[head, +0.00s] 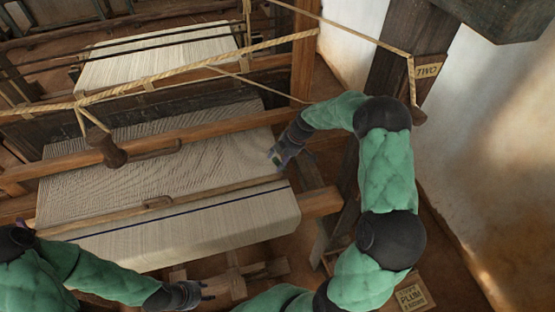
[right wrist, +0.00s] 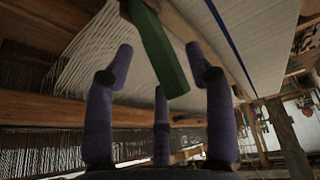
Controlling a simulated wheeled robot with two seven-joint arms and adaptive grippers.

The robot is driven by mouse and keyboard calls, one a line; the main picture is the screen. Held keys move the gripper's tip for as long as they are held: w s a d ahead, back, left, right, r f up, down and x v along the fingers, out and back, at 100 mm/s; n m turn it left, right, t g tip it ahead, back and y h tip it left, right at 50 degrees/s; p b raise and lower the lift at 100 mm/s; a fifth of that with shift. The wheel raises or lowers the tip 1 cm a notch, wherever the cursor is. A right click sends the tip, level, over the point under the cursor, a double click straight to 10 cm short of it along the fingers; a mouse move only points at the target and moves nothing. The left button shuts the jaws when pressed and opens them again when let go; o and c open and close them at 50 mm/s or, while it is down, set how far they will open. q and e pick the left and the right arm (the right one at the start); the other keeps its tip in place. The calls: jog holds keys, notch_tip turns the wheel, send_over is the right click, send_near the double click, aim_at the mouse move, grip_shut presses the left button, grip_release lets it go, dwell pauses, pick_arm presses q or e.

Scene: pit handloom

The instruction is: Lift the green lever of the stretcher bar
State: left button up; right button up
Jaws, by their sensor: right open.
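The green lever (right wrist: 160,50) shows in the right wrist view as a long green block. Its near end lies between the spread purple fingers of my right gripper (right wrist: 160,72), which is open with gaps on both sides. In the head view my right gripper (head: 279,157) is at the right edge of the woven cloth (head: 110,190), and the lever is mostly hidden there. The stretcher bar (head: 220,188) lies slanting across the cloth, a thin wooden bar. My left gripper (head: 198,291) is in front of the cloth, away from the bar; its fingers are too small to judge.
A wooden beam (head: 225,127) crosses behind the bar. A rope (head: 180,70) runs above the loom, with a wooden handle (head: 106,150) hanging at the left. A dark post (head: 405,50) and a pale wall (head: 480,140) stand at the right.

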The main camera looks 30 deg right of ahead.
jog(key=shift+a+f, duration=0.25)
jog(key=shift+f, duration=0.3)
jog(key=shift+w+f, duration=0.15)
jog(key=shift+f, duration=0.1)
grip_shut()
jog(key=shift+a, duration=0.15)
jog(key=shift+a+f+h, duration=0.3)
jog(key=shift+a+h, duration=0.2)
jog(key=shift+h, duration=0.6)
jog(key=shift+g, duration=0.3)
